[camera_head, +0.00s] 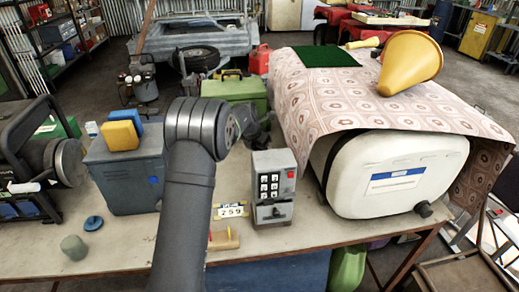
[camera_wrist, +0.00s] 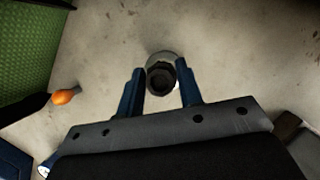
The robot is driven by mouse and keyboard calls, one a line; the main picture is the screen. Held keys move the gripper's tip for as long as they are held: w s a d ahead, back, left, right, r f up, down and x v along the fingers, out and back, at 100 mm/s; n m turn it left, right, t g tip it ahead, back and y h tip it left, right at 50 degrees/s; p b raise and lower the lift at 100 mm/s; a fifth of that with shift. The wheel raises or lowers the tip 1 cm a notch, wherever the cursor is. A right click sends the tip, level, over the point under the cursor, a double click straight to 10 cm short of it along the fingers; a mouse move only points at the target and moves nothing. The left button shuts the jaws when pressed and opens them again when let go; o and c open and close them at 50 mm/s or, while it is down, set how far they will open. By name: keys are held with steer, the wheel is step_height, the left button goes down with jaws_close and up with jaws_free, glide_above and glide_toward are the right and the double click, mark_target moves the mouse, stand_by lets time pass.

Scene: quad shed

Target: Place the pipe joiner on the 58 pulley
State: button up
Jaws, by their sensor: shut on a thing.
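My gripper (camera_wrist: 160,88) is seen from behind in the wrist view, with its two blue fingers on either side of a short round grey piece. This piece, which I take to be the pipe joiner (camera_wrist: 159,57), has a pale rim and a dark round opening facing the camera. The fingers are shut on it, and bare pale surface shows around it. In the head view my arm hides the gripper and the held piece. I cannot make out a pulley marked 58 in either view.
On the bench stand a grey box (camera_head: 125,180) with sponges, a keypad box (camera_head: 272,190), a number plate (camera_head: 231,210), a blue disc (camera_head: 93,223) and a grey-green cylinder (camera_head: 73,248). A white tank (camera_head: 390,165) stands right. An orange-tipped item (camera_wrist: 65,96) lies left in the wrist view.

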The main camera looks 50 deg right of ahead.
steer(key=shift+f, duration=0.15)
steer(key=o, duration=0.9)
steer(key=shift+o, duration=0.2)
steer(key=v, duration=1.2)
steer(key=x, duration=1.2)
steer(key=shift+f, duration=0.15)
step_height(320, 180, up, 3)
steer(key=shift+r, duration=0.6)
